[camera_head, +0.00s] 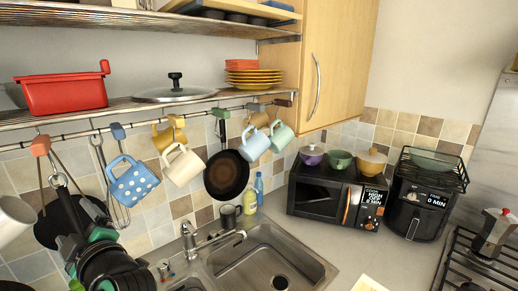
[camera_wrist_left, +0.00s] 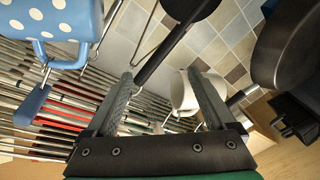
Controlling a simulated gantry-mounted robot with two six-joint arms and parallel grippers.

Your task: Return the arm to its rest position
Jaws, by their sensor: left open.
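My left gripper (camera_head: 78,222) is at the lower left of the head view, in front of the tiled wall and below the hanging rail (camera_head: 100,129). In the left wrist view its two fingers (camera_wrist_left: 160,76) are spread, with nothing held between them. A white mug (camera_wrist_left: 184,92) shows beyond the fingers, partly hidden by the right one. A blue polka-dot mug (camera_head: 134,184) hangs from the rail to the right of the gripper; it also shows at the top left of the wrist view (camera_wrist_left: 52,22). My right gripper is not in view.
A white mug (camera_head: 14,218) is at the far left edge. Cream (camera_head: 184,166), yellow, light blue and green mugs hang along the rail, with a dark pan (camera_head: 227,174) among them. Below are a sink (camera_head: 265,262) and faucet (camera_head: 195,240). A microwave (camera_head: 325,197) stands right.

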